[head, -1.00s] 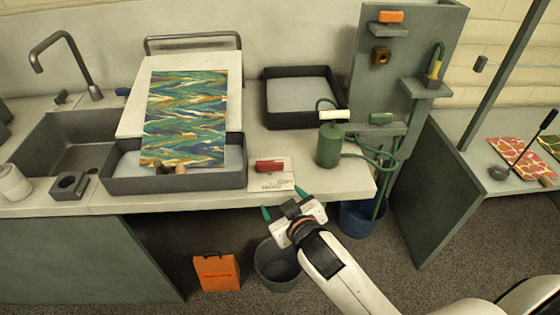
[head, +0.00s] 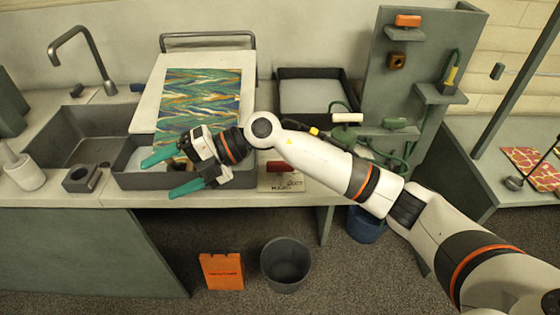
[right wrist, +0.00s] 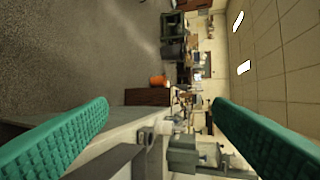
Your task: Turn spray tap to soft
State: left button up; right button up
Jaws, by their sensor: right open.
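A small brass-brown square fitting with a dark centre (head: 397,61), which may be the spray tap, sits on the grey upright panel (head: 385,90) at the right of the head view. Its setting is too small to read. A yellow-handled sprayer (head: 450,76) with a green hose stands on the panel's side shelf. My right gripper (head: 164,176) is open and empty, its green fingers apart over the front of the dark tray (head: 130,181), well left of the panel. Its fingers also show apart in the right wrist view (right wrist: 160,128). My left gripper is not in view.
My right arm crosses the counter and hides part of the green hose area. A marbled sheet (head: 200,92) leans on a white board behind the gripper. A sink (head: 90,150) is at left.

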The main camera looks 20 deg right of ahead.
jog(key=w+d+f+h, duration=0.2)
jog(key=d+h, duration=0.2)
jog(key=d, duration=0.1)
jog(key=w+d+f+h, duration=0.2)
jog(key=w+d+h, duration=0.1)
jog(key=d+h, duration=0.15)
notch_tip(320, 180, up, 4)
jog(key=f+m+h, duration=0.1)
jog(key=m+h, duration=0.2)
jog(key=h, duration=0.3)
send_over(280, 167)
jog(key=shift+t, duration=0.3)
jog(key=f+p, duration=0.1)
jog(key=f, duration=0.6)
jog(key=w+f+p, duration=0.1)
jog(key=f, duration=0.3)
jog(key=shift+d+f+p, duration=0.1)
jog(key=shift+d+p, duration=0.1)
jog(key=shift+p, duration=0.15)
jog(key=c, duration=0.7)
